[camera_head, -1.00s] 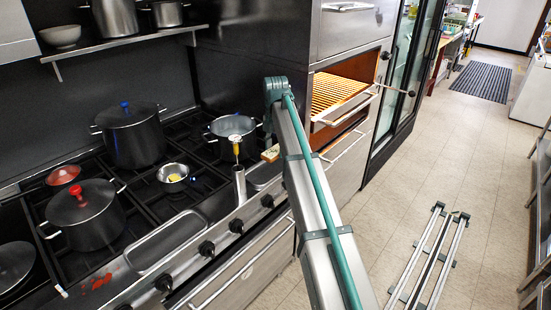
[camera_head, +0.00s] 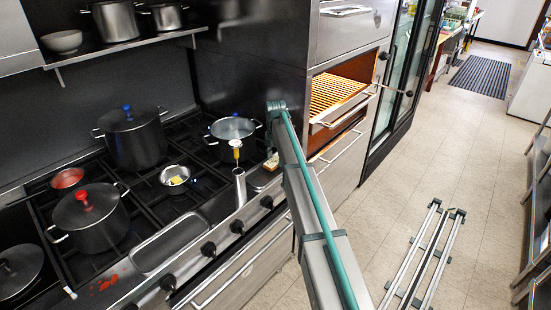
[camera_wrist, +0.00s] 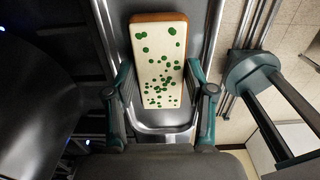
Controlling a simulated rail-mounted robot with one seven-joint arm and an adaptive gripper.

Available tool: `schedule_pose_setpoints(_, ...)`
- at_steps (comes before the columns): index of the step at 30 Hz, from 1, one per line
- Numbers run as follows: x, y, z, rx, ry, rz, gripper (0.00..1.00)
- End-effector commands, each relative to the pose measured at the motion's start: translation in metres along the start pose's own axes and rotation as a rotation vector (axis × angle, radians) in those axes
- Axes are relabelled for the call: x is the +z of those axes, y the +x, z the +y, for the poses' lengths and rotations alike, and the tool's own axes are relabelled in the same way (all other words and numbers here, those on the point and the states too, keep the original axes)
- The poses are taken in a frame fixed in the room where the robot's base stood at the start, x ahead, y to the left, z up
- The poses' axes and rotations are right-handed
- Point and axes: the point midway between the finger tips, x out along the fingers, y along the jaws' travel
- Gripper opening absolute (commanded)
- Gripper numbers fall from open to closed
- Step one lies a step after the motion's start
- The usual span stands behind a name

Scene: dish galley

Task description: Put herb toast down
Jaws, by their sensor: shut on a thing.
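The herb toast (camera_wrist: 160,62) is a long pale slice with a brown crust and green flecks, in the middle of the wrist view. My gripper (camera_wrist: 159,82) is shut on it, with one teal finger at each long side. In the head view only a small part of the toast (camera_head: 271,162) shows beside my arm, which hides the gripper. A shallow steel tray (camera_wrist: 160,128) lies beneath the toast in the wrist view. I cannot tell whether the toast touches it.
Another long tray (camera_head: 168,243) lies along the stove front. Dark pots and a small bowl (camera_head: 174,177) stand on the burners.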

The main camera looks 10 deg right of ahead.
Motion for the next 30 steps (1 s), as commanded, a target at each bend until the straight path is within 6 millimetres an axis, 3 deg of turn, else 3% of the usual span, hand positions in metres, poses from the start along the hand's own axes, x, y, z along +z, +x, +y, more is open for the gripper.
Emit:
schedule_pose_setpoints(13,-0.0003,0.0092,0.0001,0.001,0.0,-0.001,0.2)
schedule_pose_setpoints(14,-0.0003,0.0088,0.0001,0.001,0.0,-0.001,0.57)
schedule_pose_setpoints(18,-0.0003,0.0084,0.0001,0.001,0.0,-0.001,0.79)
schedule_pose_setpoints(30,-0.0003,0.0038,0.0001,0.001,0.0,-0.001,0.79)
